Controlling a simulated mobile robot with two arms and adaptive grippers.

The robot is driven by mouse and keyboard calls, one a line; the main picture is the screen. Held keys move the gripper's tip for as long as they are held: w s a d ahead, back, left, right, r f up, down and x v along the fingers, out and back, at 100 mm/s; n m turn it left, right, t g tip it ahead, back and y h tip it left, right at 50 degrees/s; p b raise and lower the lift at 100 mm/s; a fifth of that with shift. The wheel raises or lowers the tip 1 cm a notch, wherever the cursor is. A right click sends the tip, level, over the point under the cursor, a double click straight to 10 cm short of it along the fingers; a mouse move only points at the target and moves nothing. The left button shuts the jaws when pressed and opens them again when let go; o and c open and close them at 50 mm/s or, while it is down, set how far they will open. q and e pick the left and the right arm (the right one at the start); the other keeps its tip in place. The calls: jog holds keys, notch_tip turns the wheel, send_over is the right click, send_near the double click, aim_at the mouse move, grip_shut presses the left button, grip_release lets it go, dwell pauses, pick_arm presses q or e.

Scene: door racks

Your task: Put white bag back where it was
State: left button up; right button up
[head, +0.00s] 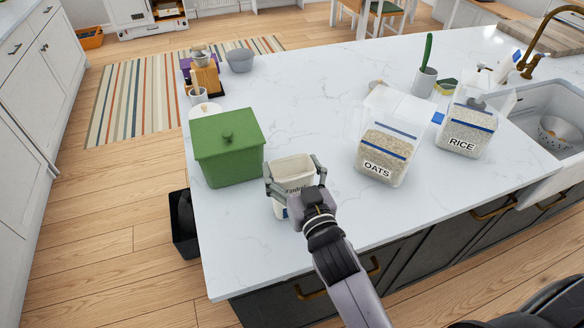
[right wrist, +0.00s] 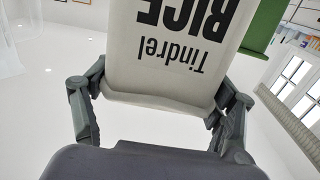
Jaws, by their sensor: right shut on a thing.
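The white bag (head: 292,168) is a small upright rice bag by the counter's near edge, just right of the green box. My right gripper (head: 293,178) is shut on it from the near side, one finger on each side. In the right wrist view, the bag (right wrist: 165,60) shows the print "Tindrel RICE" upside down, between the two fingers (right wrist: 160,105). The gripper hides part of the bag's lower front in the head view. I cannot tell whether its bottom touches the counter. My left gripper is not in view.
A green lidded box (head: 228,150) stands close left of the bag. Clear bins marked OATS (head: 378,168) and RICE (head: 466,133) stand to the right. A cactus pot (head: 424,82), a sink (head: 545,105) and a grey bowl (head: 240,60) are farther off. The middle counter (head: 310,90) is clear.

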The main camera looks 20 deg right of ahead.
jog(key=shift+f, duration=0.1)
jog(key=o, duration=2)
jog(key=shift+s, duration=0.1)
jog(key=shift+s+d+r+b, duration=0.1)
jog(key=shift+s+b, duration=0.8)
jog(key=shift+s, duration=2.1)
jog(key=shift+s+d+r+b, duration=0.1)
jog(key=shift+s+b, duration=0.8)
jog(key=shift+s, duration=2.05)
